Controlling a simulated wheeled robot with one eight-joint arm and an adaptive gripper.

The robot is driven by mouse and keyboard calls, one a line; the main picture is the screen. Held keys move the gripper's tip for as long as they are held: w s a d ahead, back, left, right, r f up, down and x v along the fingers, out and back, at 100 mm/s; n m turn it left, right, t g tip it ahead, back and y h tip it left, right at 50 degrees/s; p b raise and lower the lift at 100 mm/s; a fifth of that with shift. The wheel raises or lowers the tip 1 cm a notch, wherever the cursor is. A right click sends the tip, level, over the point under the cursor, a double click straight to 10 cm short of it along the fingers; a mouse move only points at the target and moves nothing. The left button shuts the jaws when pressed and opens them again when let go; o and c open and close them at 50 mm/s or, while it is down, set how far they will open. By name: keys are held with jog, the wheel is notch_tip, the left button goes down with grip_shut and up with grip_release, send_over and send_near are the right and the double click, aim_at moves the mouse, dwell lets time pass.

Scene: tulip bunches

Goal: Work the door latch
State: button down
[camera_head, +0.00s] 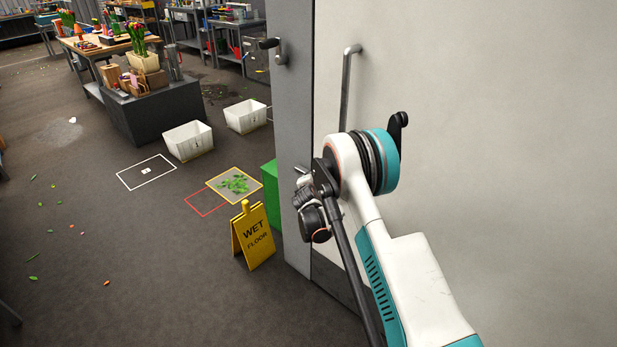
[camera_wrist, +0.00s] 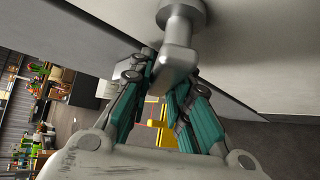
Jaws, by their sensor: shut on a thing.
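A grey metal latch lever (camera_wrist: 180,58) on a round base stands out from the pale door (camera_wrist: 240,50) in the wrist view. My gripper (camera_wrist: 168,76) has its teal fingers on either side of the lever and is shut on it. In the head view the large white door (camera_head: 500,120) fills the right side, with a vertical metal bar handle (camera_head: 346,90) on it. My arm covers the door's lower middle in that view, and the held lever and my fingertips cannot be made out there.
White bins (camera_head: 188,142) and a tulip table (camera_head: 95,45) are farther back. Floor at left is mostly open.

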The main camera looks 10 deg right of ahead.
jog(key=shift+s+d+f+n+g+h, duration=0.45)
jog(key=shift+s+n+g+h, duration=0.3)
jog(key=shift+g, duration=0.55)
jog(key=shift+s+d+f+n+g+h, duration=0.35)
jog(key=shift+n+g+h, duration=0.25)
jog(key=shift+n+g, duration=0.5)
jog(key=shift+s+d+f+n+g+h, duration=0.35)
jog(key=shift+s+d+n+g+h, duration=0.25)
jog(key=shift+g, duration=0.9)
jog(key=shift+s, duration=0.1)
jog(key=c, duration=1.5)
grip_release()
jog(key=shift+a, duration=0.1)
jog(key=v, duration=1.2)
jog(key=shift+a, duration=0.1)
